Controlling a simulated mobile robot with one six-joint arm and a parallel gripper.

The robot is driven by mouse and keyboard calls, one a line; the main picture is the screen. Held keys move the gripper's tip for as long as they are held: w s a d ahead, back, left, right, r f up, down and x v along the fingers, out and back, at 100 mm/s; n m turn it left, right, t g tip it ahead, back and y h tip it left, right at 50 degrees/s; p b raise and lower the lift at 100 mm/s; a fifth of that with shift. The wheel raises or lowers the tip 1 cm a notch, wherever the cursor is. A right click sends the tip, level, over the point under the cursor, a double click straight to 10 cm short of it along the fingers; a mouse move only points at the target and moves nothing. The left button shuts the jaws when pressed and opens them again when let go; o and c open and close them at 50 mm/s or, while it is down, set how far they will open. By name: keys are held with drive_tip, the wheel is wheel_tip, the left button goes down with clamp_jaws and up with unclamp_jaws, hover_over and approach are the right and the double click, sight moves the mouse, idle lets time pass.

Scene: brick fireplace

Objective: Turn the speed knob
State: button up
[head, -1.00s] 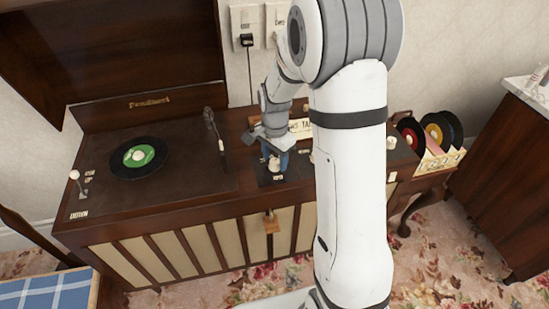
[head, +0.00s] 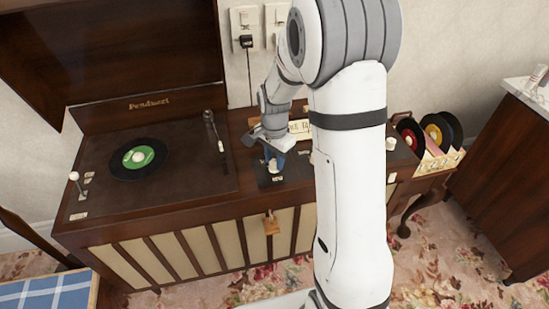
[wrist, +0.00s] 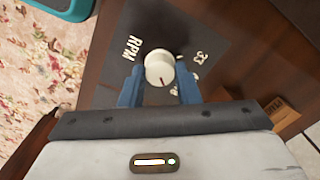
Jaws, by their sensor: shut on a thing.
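The speed knob is a small cream-white knob (wrist: 160,71) with a dark pointer line, on a dark plate (wrist: 187,33) marked "RPM" and "33" in the wrist view. In the head view the knob (head: 273,165) shows just below my gripper (head: 274,158). My gripper's two blue fingers (wrist: 160,85) stand on either side of the knob in the wrist view, shut on it. The pointer line points toward the gripper body. Other markings on the plate are hidden by my gripper.
A turntable with a black record with a green label (head: 138,158) and a tonearm (head: 214,130) lies left on the cabinet (head: 160,225). Records (head: 437,132) stand in a rack at right.

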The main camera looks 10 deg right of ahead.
drive_tip(key=n, duration=0.4)
drive_tip(key=shift+n+p, duration=0.3)
drive_tip(key=shift+p, duration=0.05)
drive_tip(key=n, duration=0.4)
drive_tip(key=shift+n, duration=0.3)
drive_tip(key=n+p, duration=0.1)
drive_tip(key=n, duration=0.3)
drive_tip(key=shift+n, duration=2.2)
drive_tip(key=o, duration=1)
